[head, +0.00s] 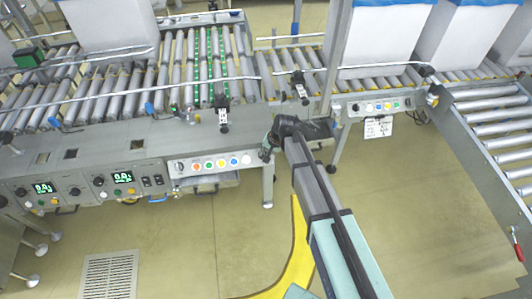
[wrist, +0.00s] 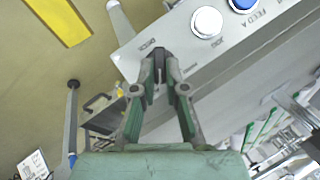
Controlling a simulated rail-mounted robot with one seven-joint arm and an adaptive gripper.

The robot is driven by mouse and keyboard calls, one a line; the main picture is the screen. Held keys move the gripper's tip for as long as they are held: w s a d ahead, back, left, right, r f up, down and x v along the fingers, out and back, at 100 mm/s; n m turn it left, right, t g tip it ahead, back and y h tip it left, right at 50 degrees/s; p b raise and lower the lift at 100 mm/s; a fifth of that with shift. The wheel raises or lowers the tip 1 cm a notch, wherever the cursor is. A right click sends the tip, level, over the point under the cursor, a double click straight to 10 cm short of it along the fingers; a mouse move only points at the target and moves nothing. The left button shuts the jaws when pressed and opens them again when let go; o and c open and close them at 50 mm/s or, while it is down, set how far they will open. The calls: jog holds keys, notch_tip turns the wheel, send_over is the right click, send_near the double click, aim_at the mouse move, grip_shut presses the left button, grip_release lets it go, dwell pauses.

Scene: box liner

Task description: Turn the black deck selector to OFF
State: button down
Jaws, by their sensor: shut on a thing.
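In the wrist view my gripper (wrist: 160,62) reaches the end of a grey control panel (wrist: 190,50). Its two fingers are closed together on the black deck selector (wrist: 159,68), of which only a dark sliver shows between the fingertips. A small printed label sits on the panel just beside the fingertips; its text is too small to read surely. The selector's pointing direction is hidden. In the head view my gripper (head: 269,148) is at the right end of the button panel (head: 211,171), and the selector is hidden behind it.
On the panel beside the fingers are a white button (wrist: 207,22) and a blue button (wrist: 243,4) marked FEED A. Roller conveyors (head: 160,75) run above the panel. White boxes (head: 376,37) stand on the line. Floor in front is open, with a yellow stripe (head: 300,245).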

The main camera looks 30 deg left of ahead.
jog(key=n+h, duration=0.1)
jog(key=n+t+h, duration=0.1)
jog(key=n, duration=0.1)
jog(key=n+h, duration=0.1)
jog(key=n, duration=0.1)
jog(key=shift+s+a+f, duration=0.15)
jog(key=shift+s+a, duration=0.1)
jog(key=shift+a, duration=0.15)
jog(key=shift+t+b, duration=0.3)
jog(key=c, duration=1.2)
grip_release()
notch_tip(320, 180, up, 12)
jog(key=s+d, duration=0.1)
jog(key=shift+s, duration=0.15)
jog(key=shift+d+n, duration=0.1)
jog(key=shift+n, duration=0.2)
